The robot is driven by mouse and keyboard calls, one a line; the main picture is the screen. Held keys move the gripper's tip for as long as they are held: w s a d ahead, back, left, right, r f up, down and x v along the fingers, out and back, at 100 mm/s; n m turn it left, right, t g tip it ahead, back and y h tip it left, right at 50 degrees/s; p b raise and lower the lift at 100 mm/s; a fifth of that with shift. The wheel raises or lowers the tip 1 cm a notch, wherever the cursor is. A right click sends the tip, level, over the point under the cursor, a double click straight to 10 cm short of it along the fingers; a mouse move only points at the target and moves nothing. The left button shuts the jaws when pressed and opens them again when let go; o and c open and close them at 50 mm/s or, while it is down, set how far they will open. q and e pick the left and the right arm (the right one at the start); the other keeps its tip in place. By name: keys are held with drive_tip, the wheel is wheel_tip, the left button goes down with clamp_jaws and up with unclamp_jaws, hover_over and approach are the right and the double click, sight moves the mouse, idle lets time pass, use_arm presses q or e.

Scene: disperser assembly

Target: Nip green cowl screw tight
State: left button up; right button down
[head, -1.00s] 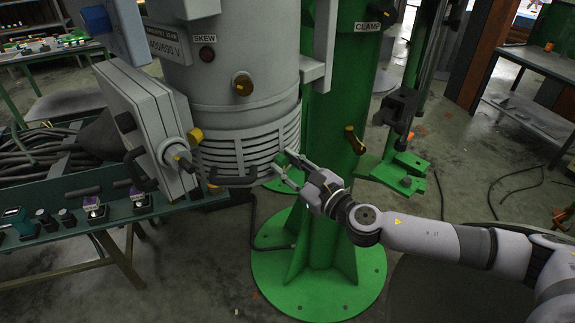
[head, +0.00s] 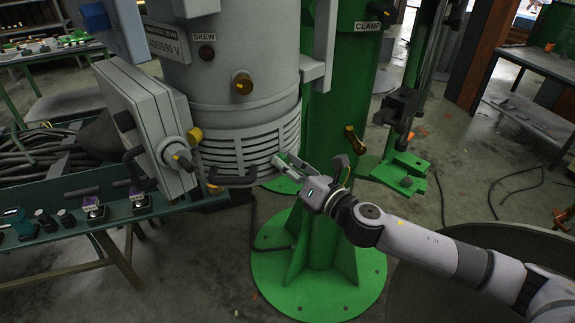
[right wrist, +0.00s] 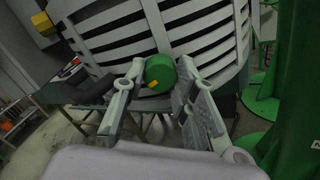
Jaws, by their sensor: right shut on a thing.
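The green cowl screw (right wrist: 159,72) is a round green knob with a small yellow mark on its lower edge. It sits at the slotted lower band of the grey cowl (right wrist: 95,45); the cowl also shows in the head view (head: 238,150). My right gripper (right wrist: 160,68) is shut on the screw, one finger on each side. In the head view my right gripper (head: 280,161) reaches the cowl's lower right side, and its fingers hide the screw there. My left gripper is out of view.
A green column (head: 335,140) on a round base (head: 325,285) stands close behind my right gripper. A brown clamp handle (head: 355,140) sticks out from the column.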

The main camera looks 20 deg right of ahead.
drive_tip(key=m, duration=0.3)
drive_tip(key=shift+r+m, duration=0.2)
drive_tip(key=shift+m, duration=0.2)
drive_tip(key=m, duration=0.3)
drive_tip(key=shift+m+p, duration=0.3)
drive_tip(key=shift+p, duration=0.1)
drive_tip(key=m, duration=0.3)
drive_tip(key=shift+m+p, duration=0.3)
drive_tip(key=shift+p, duration=0.05)
drive_tip(key=shift+r+m+p, duration=0.1)
drive_tip(key=shift+m+p, duration=0.3)
drive_tip(key=shift+m, duration=1.4)
drive_tip(key=c, duration=1.7)
unclamp_jaws()
drive_tip(key=o, duration=0.4)
drive_tip(key=shift+f, duration=0.2)
